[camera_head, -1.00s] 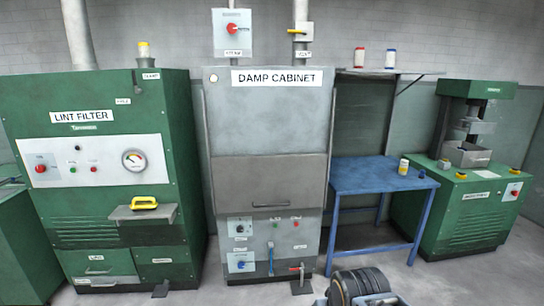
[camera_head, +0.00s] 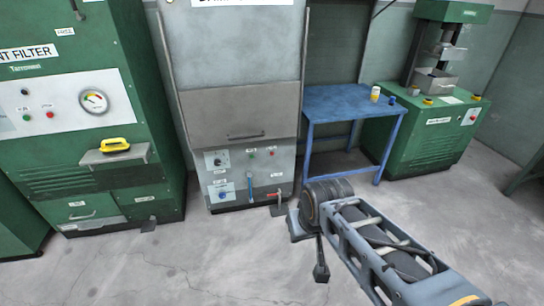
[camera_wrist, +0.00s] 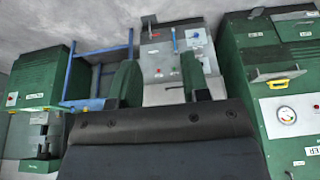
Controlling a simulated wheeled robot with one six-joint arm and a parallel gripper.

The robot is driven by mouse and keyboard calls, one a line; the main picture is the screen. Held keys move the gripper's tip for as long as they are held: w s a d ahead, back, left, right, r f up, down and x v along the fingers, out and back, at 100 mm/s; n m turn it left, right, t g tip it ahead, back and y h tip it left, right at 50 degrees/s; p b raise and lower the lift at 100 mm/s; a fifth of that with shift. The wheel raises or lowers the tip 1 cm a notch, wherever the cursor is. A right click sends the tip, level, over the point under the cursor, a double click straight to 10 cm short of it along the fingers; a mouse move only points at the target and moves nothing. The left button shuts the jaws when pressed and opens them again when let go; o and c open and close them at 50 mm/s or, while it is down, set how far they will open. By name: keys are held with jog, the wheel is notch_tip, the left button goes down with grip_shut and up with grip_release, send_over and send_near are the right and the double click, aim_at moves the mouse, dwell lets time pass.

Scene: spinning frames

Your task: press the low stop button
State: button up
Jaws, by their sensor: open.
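Several red buttons show, and their small labels are too blurred to tell which is the low stop. One red button (camera_head: 271,152) is on the grey cabinet's lower panel, beside a green one. Another red button (camera_head: 50,115) is on the lint filter's white panel. A third red button (camera_head: 473,117) is on the green machine at right. My gripper (camera_wrist: 160,84) is open and empty in the wrist view, its two green fingers apart before the cabinet panel (camera_wrist: 160,55), which appears upside down. In the head view I cannot make out my fingertips.
The lint filter has a shelf with a yellow handle (camera_head: 115,145). The cabinet panel carries a blue knob (camera_head: 223,195), a blue lever (camera_head: 250,187) and a red-handled tap (camera_head: 273,196). A blue table (camera_head: 345,100) stands right of it.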

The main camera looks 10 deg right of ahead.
grip_shut()
dwell(1.6)
